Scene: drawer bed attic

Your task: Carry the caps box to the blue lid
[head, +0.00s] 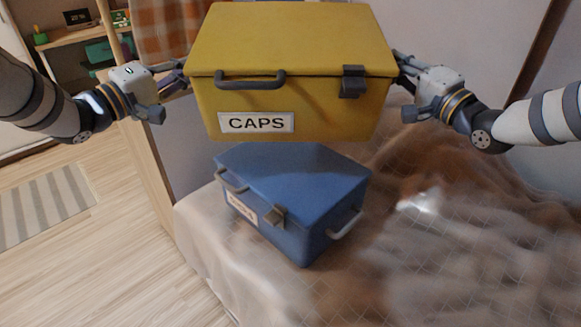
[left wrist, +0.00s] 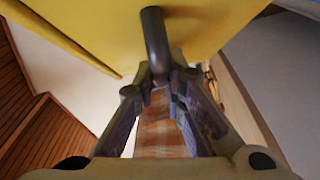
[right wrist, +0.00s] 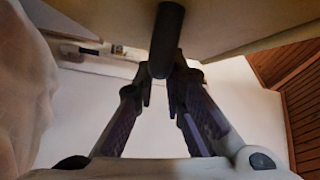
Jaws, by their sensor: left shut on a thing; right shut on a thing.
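The yellow caps box (head: 290,45), with a white CAPS label (head: 256,122) on its front, is held level in the air between my two arms. Its lid is closed. My left gripper (head: 184,80) is shut on the dark side handle (left wrist: 153,40) at the box's left end. My right gripper (head: 399,65) is shut on the other side handle (right wrist: 167,40) at its right end. The blue lid (head: 295,175) tops a closed blue box, standing turned at an angle on the bed. In the head view it appears just below the caps box, with a gap between them.
The bed (head: 430,240) has a rumpled brown and beige cover, with open room right of the blue box. Wooden floor and a striped rug (head: 45,210) lie to the left. A wooden post (head: 140,130) stands near my left arm. A desk with small items is behind left.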

